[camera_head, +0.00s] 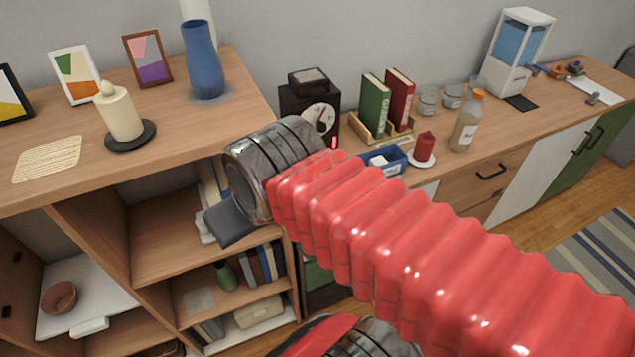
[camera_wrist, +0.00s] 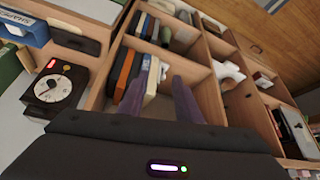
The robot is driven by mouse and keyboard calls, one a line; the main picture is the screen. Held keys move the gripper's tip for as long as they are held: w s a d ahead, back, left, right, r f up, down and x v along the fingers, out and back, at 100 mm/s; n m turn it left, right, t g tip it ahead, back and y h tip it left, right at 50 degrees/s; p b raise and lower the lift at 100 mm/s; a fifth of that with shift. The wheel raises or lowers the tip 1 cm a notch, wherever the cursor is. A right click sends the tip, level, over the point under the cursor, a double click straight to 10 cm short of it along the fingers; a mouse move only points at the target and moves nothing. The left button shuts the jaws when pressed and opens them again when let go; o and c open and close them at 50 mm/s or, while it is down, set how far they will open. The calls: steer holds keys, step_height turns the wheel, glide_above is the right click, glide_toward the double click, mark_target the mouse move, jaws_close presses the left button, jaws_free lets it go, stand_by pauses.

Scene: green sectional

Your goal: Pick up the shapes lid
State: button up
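A blue box (camera_wrist: 36,33) with a white label reading roughly "SHAPES" shows at the top left of the wrist view. A small blue box with white on it (camera_head: 397,162) stands on the right counter in the head view, partly behind my arm. I cannot make out a separate lid. In the head view my arm hides most of the gripper.
A black scale (camera_head: 307,108) stands on the counter left of the box; its dial also shows in the wrist view (camera_wrist: 54,87). Books (camera_head: 375,104), a red candle (camera_head: 424,146) and a bottle (camera_head: 467,124) stand close around the box. A blue vase (camera_head: 203,62) stands on the left cabinet.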

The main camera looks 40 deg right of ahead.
steer(key=shift+o, duration=0.6)
steer(key=shift+o, duration=0.8)
steer(key=shift+d, duration=0.1)
steer(key=shift+o, duration=0.7)
steer(key=shift+w+d+f, duration=0.1)
steer(key=shift+d+f, duration=0.1)
steer(key=shift+d, duration=0.15)
steer(key=shift+o, duration=1.2)
steer(key=w+d+f+m+g, duration=0.2)
steer(key=d+f+m, duration=0.1)
steer(key=d, duration=0.4)
steer(key=shift+w+d+f+h, duration=0.3)
steer(key=shift+h, duration=0.1)
steer(key=w+d+f, duration=0.2)
steer(key=w+d, duration=0.3)
steer(key=d, duration=0.6)
steer(key=w+d+f, duration=0.3)
steer(key=w+d, duration=0.1)
steer(key=d, duration=0.6)
steer(key=shift+w+d+f, duration=0.3)
steer(key=shift+w+d, duration=0.1)
steer(key=shift+f, duration=0.1)
